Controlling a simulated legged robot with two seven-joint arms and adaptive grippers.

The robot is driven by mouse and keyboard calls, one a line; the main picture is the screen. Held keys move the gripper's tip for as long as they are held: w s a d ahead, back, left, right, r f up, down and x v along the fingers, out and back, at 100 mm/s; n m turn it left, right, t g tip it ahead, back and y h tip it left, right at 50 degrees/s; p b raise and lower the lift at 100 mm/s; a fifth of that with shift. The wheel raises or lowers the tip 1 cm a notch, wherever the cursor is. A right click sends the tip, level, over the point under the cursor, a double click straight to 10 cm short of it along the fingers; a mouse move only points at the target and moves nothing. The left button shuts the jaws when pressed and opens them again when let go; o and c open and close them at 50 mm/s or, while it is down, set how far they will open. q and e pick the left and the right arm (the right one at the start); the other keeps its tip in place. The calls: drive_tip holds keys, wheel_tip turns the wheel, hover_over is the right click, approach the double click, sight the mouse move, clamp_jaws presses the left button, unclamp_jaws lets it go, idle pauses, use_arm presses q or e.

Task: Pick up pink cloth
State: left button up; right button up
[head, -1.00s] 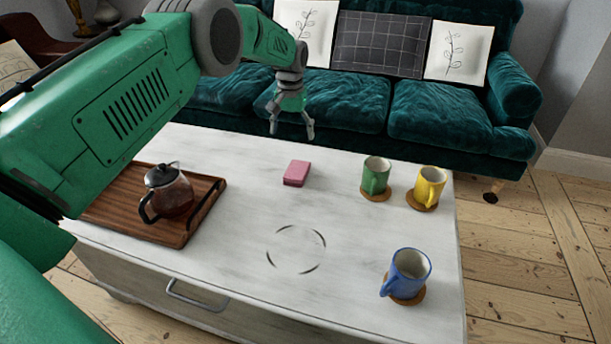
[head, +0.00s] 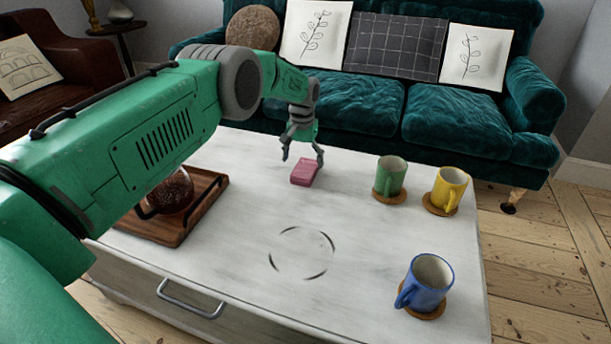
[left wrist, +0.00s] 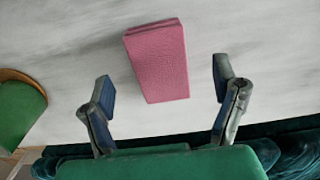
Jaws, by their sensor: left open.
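The pink cloth (head: 305,172) is a small folded block lying on the white table (head: 250,200), towards its back edge. My left gripper (head: 303,158) is open and empty, just above and behind the cloth in the head view. In the left wrist view the cloth (left wrist: 158,60) lies ahead of the two spread fingers (left wrist: 165,90), between their lines, with clear space on both sides. The fingers look apart from the cloth. My right gripper is not in view.
A green mug (head: 390,177), a yellow mug (head: 448,190) and a blue mug (head: 426,283) stand on coasters to the right. A wooden tray (head: 205,205) with a teapot (head: 172,190), partly hidden by my arm, is at left. The teal sofa (head: 360,100) stands behind the table.

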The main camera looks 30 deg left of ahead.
sight(303, 170)
use_arm(q)
wheel_tip(303, 170, down, 5)
drive_tip(key=b, duration=0.2)
drive_tip(key=shift+d+b, duration=0.1)
drive_tip(key=shift+b, duration=0.25)
drive_tip(key=shift+d, duration=0.1)
drive_tip(key=shift+r, duration=0.1)
drive_tip(key=shift+a, duration=0.2)
drive_tip(key=c, duration=1.2)
wheel_tip(303, 170, up, 10)
drive_tip(key=p, duration=0.4)
drive_tip(key=shift+d, duration=0.1)
